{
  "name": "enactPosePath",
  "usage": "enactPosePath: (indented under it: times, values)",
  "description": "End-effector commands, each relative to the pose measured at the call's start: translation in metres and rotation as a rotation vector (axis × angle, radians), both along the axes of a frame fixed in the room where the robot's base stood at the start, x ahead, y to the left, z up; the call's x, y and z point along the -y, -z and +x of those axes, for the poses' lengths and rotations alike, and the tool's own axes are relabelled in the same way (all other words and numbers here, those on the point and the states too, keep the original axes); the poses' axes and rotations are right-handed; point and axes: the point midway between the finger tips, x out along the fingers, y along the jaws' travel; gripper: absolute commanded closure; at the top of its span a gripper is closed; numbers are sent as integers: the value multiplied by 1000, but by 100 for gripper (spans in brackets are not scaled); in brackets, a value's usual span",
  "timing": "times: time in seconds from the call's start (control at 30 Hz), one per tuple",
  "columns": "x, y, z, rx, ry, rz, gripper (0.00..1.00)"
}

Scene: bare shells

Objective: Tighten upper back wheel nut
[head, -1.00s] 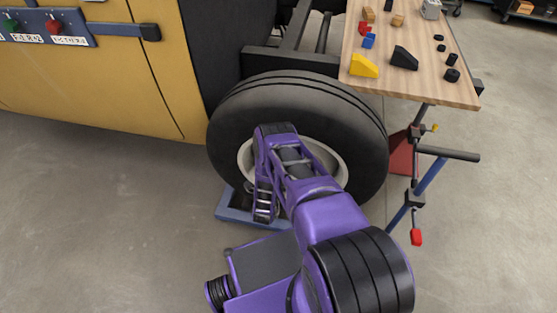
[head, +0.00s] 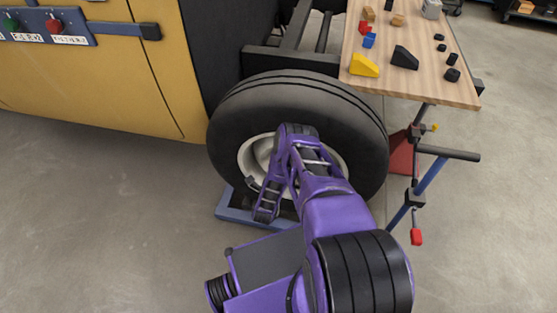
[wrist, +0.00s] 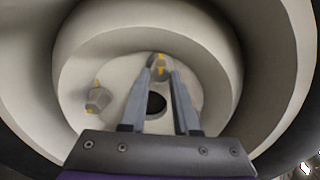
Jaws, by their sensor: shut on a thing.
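The back wheel (head: 235,115) is a large black tyre with a pale rim (head: 255,155), below the truck's frame. In the wrist view I look into the pale rim (wrist: 85,60). A grey nut with yellow marks (wrist: 160,66) sits at the top of the hub face, above a dark centre hole (wrist: 156,103). My gripper (wrist: 161,68) has its two grey fingers reaching to this upper nut, one on each side, shut on it. Another nut with yellow marks (wrist: 98,99) sits apart at the left. In the head view my arm hides the fingertips and the nuts.
A wooden table (head: 440,88) with coloured blocks stands at the right of the wheel. A blue stand with a red-tipped handle (head: 416,237) is below it. A yellow panel (head: 100,85) is at the left. A blue plate (head: 235,208) lies under the wheel. The floor at left is clear.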

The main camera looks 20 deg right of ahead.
Motion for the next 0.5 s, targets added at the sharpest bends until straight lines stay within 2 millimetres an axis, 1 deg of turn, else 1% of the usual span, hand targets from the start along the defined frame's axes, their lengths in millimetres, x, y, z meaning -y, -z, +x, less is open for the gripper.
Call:
enactPosePath:
  times: [0.27, 0.3, 0.43, 0.47, 0.5]
  values:
    - [1, -1, 1, 5, 1, 0, 100]
    - [1, -1, 1, 5, 1, 0, 67]
    - [1, -1, 1, 3, 2, 0, 44]
    - [1, -1, 1, 2, 1, 0, 42]
    - [0, -1, 1, 2, 1, 0, 42]
